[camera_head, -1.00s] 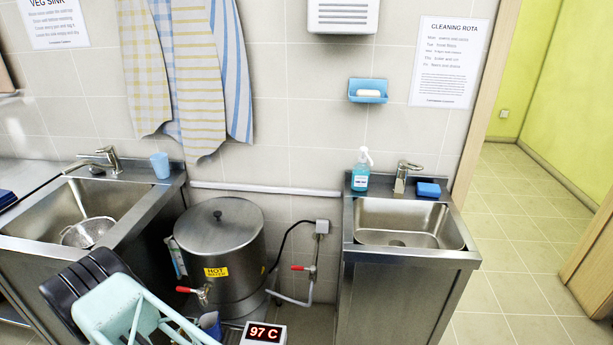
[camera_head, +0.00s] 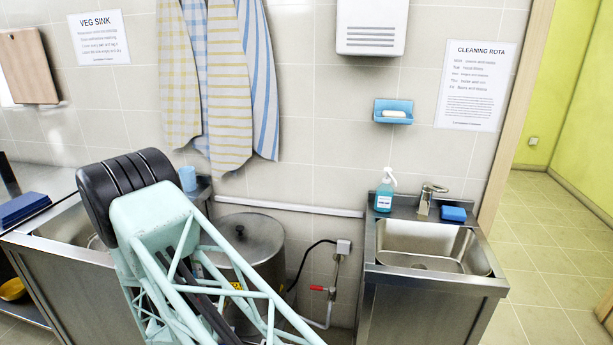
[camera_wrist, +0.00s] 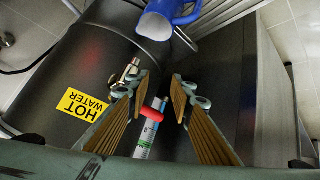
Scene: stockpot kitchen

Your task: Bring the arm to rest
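My arm stands large in the lower left of the head view, in front of the veg sink and the stockpot; my gripper is out of sight there. In the wrist view my gripper (camera_wrist: 160,95) has its two ridged fingers apart with a gap between them. Nothing is held between them. The pot (camera_head: 250,240) is partly hidden by my arm in the head view.
A hand sink (camera_head: 432,248) stands at right with a soap bottle (camera_head: 385,190) and blue sponge (camera_head: 453,213). The veg sink (camera_head: 75,225) is at left, partly covered by my arm. Towels (camera_head: 220,80) hang on the wall. Open floor (camera_head: 530,260) lies at far right.

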